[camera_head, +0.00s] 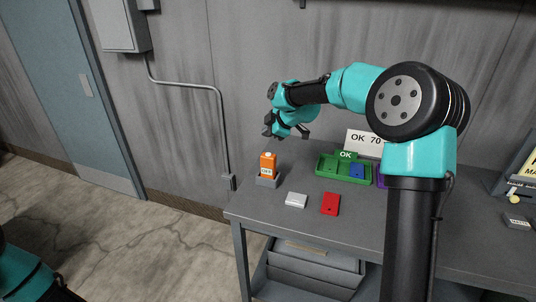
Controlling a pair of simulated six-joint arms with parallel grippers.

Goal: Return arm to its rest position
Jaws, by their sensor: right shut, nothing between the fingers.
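My right arm, teal and black, rises in front of the bench and reaches left. Its gripper (287,132) is shut and empty, in the air above the back left part of the bench. It is above and slightly right of an orange device (268,162) standing in a grey holder (268,181), and apart from it. Only a teal and black part of my left arm shows at the bottom left corner; its gripper is out of view.
A grey bench (275,219) carries a white block (296,200), a red block (330,204) and a green tray (327,170) marked OK with a blue block (357,171) in it. A white sign (362,142) stands behind. The bench's front left is clear.

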